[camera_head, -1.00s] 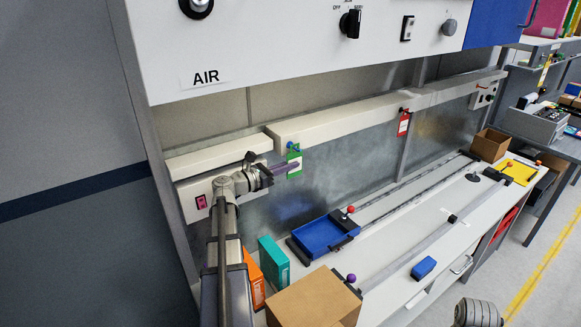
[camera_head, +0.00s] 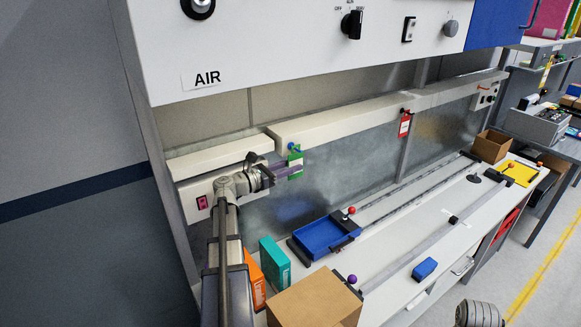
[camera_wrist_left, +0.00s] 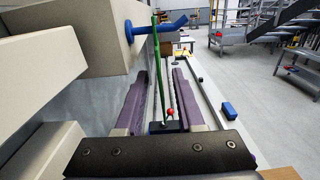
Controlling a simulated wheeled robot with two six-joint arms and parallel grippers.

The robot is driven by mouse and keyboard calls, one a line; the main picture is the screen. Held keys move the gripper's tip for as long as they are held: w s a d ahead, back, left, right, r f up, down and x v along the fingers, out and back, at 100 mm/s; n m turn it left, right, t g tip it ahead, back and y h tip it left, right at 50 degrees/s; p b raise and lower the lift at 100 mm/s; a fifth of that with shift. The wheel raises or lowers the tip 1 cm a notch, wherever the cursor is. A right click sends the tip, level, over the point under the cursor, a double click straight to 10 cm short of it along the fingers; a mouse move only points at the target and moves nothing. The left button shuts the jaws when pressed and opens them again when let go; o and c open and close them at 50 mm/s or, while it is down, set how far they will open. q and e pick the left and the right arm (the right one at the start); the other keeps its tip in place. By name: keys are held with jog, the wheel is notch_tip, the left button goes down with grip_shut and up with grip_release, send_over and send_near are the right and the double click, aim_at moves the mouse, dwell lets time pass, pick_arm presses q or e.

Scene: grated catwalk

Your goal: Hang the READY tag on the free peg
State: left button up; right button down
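A green tag (camera_head: 296,159), its text too small to read, hangs upright at a blue peg (camera_head: 291,146) on the pale rail. The left wrist view shows the tag (camera_wrist_left: 158,75) edge-on at the blue peg (camera_wrist_left: 158,28), its top reaching above the peg's shaft. My left gripper (camera_head: 291,171) is at the tag's lower part. Its purple fingers (camera_wrist_left: 160,95) stand apart on either side of the tag, with a visible gap on both sides. A red tag (camera_head: 404,125) hangs at a red peg (camera_head: 403,110) farther right.
The pale rail (camera_head: 345,119) runs along the back panel. Below are a blue tray (camera_head: 321,236), a cardboard box (camera_head: 312,300), teal (camera_head: 274,262) and orange (camera_head: 254,281) binders and a blue block (camera_head: 424,269). The AIR cabinet (camera_head: 270,60) overhangs above.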

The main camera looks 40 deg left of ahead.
pick_arm(q)
jog(key=v, duration=0.7)
jog(key=shift+s, duration=0.4)
jog(key=shift+a, duration=0.15)
jog(key=w+d+f+m+g+h+b, duration=0.15)
jog(key=d+f+m+g, duration=0.3)
jog(key=d, duration=0.65)
jog(key=w+d+f+m+g+h, duration=0.1)
jog(key=w+d+f+m+g, duration=0.15)
jog(key=d+f+m, duration=0.55)
jog(key=w+d+f+m+g+h+b, duration=0.1)
jog(key=d+f+m+g, duration=0.25)
jog(key=d, duration=0.95)
jog(key=s+d+f+m+g+y+b, duration=0.1)
jog(key=s+d+f+m+g+y, duration=0.2)
jog(key=s+d+f+m+y, duration=0.2)
jog(key=s+d+f+m+g+y+b, duration=0.1)
jog(key=s+d+f+m+g+y, duration=0.3)
jog(key=s+d+m, duration=0.6)
jog(key=d+f+m+y, duration=0.1)
jog(key=d+m, duration=0.3)
jog(key=m, duration=0.1)
jog(key=shift+f+m, duration=0.15)
jog(key=shift+m, duration=0.15)
jog(key=shift+s+a, duration=0.15)
